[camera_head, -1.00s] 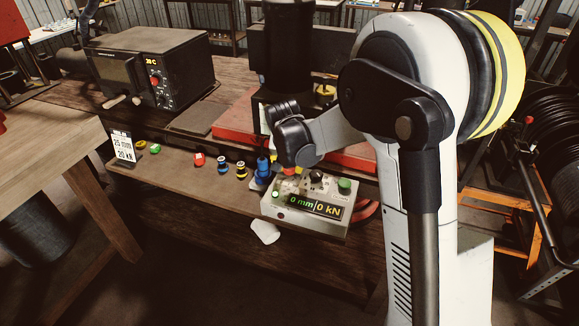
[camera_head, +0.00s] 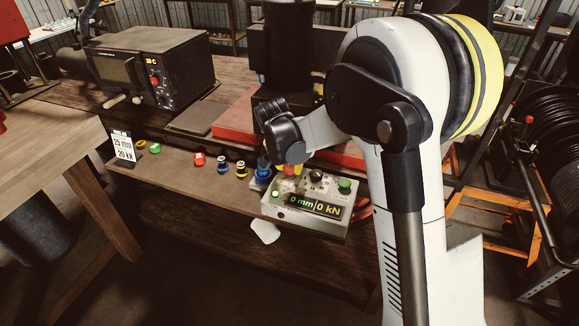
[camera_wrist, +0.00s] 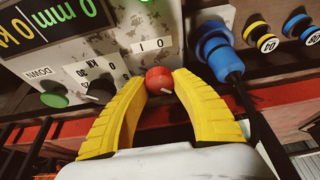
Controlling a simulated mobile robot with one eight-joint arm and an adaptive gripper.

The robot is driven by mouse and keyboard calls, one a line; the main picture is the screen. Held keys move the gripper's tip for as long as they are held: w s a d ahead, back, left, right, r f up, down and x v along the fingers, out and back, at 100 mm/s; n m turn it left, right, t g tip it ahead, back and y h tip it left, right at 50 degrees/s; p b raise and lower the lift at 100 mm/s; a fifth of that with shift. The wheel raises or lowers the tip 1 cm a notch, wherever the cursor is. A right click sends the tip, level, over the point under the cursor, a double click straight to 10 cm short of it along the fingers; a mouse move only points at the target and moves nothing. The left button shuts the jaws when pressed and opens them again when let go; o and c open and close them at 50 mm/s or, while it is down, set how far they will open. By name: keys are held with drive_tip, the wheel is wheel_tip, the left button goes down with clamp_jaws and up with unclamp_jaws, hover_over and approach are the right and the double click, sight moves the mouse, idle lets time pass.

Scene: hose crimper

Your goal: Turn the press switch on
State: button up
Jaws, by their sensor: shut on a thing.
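The press control box (camera_head: 290,220) stands on the front shelf, with a display reading 0 mm and 0 kN. Its red round switch knob (camera_wrist: 160,80) lies next to a "1 0" label (camera_wrist: 150,46) in the wrist view; a small white mark shows on the knob. My gripper (camera_wrist: 160,86) has its yellow fingers on both sides of the knob, shut on it. In the head view, the gripper is at the back left of the box, mostly hidden behind my wrist.
A blue connector (camera_wrist: 215,50) with a cable sits close beside the knob. A green DOWN button (camera_wrist: 54,95) and a black kN/mm knob (camera_wrist: 101,89) are on the panel. Small spools (camera_head: 223,167) and a card (camera_head: 122,147) stand along the shelf to the left.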

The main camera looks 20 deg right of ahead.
drive_tip(key=o, duration=1.2)
drive_tip(key=v, duration=1.2)
drive_tip(key=shift+d, duration=0.1)
drive_tip(key=s+d+r+n+t+y, duration=0.1)
drive_tip(key=s+r+n, duration=0.15)
drive_tip(key=s, duration=0.45)
drive_tip(key=s+d+r+n+t+y, duration=0.1)
drive_tip(key=s+r, duration=0.2)
drive_tip(key=s, duration=0.4)
drive_tip(key=s+f+n, duration=0.1)
drive_tip(key=s, duration=0.3)
drive_tip(key=s+f+n+t, duration=0.1)
drive_tip(key=s, duration=0.3)
drive_tip(key=s+f+n, duration=0.1)
drive_tip(key=s+n, duration=0.1)
drive_tip(key=s, duration=0.2)
drive_tip(key=shift+d+f+t+y, duration=0.3)
drive_tip(key=shift+d+f+y, duration=0.05)
drive_tip(key=shift+y, duration=0.05)
